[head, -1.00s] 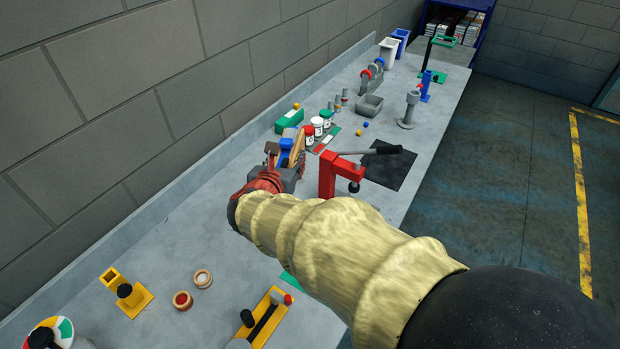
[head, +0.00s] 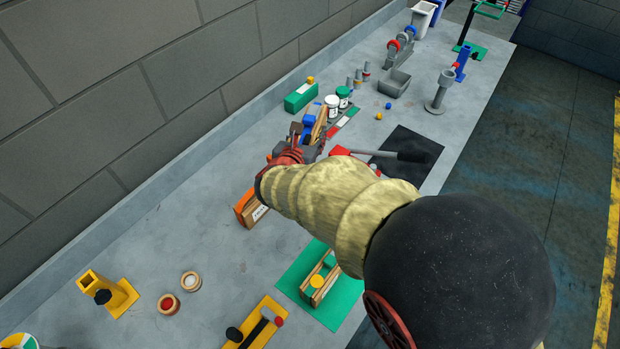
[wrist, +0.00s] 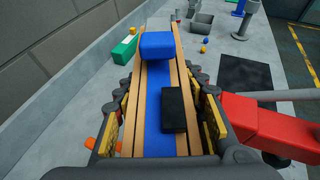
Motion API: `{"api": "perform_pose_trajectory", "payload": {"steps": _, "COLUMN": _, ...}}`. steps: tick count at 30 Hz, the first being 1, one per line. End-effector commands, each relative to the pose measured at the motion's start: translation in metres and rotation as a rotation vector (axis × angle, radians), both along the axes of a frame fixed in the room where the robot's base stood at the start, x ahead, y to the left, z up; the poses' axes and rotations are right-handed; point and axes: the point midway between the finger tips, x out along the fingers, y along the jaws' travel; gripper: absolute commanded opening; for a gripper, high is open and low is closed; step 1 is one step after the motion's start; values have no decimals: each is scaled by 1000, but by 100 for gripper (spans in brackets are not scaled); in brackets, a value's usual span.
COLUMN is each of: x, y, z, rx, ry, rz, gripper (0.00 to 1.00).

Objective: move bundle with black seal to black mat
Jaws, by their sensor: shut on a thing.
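The bundle (wrist: 182,70) is a set of light wooden slats with a blue strip and a blue block on top. Its black seal (wrist: 173,110) is a dark block lying on the strip in the wrist view. My gripper (wrist: 166,100) is shut around the bundle's sides, with pads on the left and right. In the head view my gripper (head: 306,140) holds the bundle (head: 320,125) left of the black mat (head: 416,140). The black mat (wrist: 254,80) also shows at the right of the wrist view, apart from the bundle and bare.
A red press (wrist: 265,122) with a grey lever stands close on the right, between my gripper and the mat. A green box (head: 301,97) and jars (head: 332,108) stand beyond. An orange-ended bundle (head: 250,208) and a green mat (head: 295,283) with another bundle lie nearer.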

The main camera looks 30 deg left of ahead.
Motion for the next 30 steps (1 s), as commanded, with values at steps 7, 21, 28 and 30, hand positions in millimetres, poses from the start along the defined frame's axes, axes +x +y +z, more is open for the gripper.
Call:
{"api": "perform_pose_trajectory", "payload": {"steps": 7, "x": 0, "y": 0, "z": -60, "rx": -2, "ry": -1, "rz": 0, "gripper": 0}}
{"api": "perform_pose_trajectory", "payload": {"steps": 21, "x": 1, "y": 1, "z": -145, "rx": 2, "ry": -3, "rz": 0, "gripper": 0}}
{"api": "perform_pose_trajectory", "payload": {"steps": 28, "x": 0, "y": 1, "z": -160, "rx": 2, "ry": -2, "rz": 1, "gripper": 0}}
{"api": "perform_pose_trajectory", "payload": {"steps": 30, "x": 0, "y": 0, "z": -171, "rx": -1, "ry": -2, "rz": 1, "gripper": 0}}
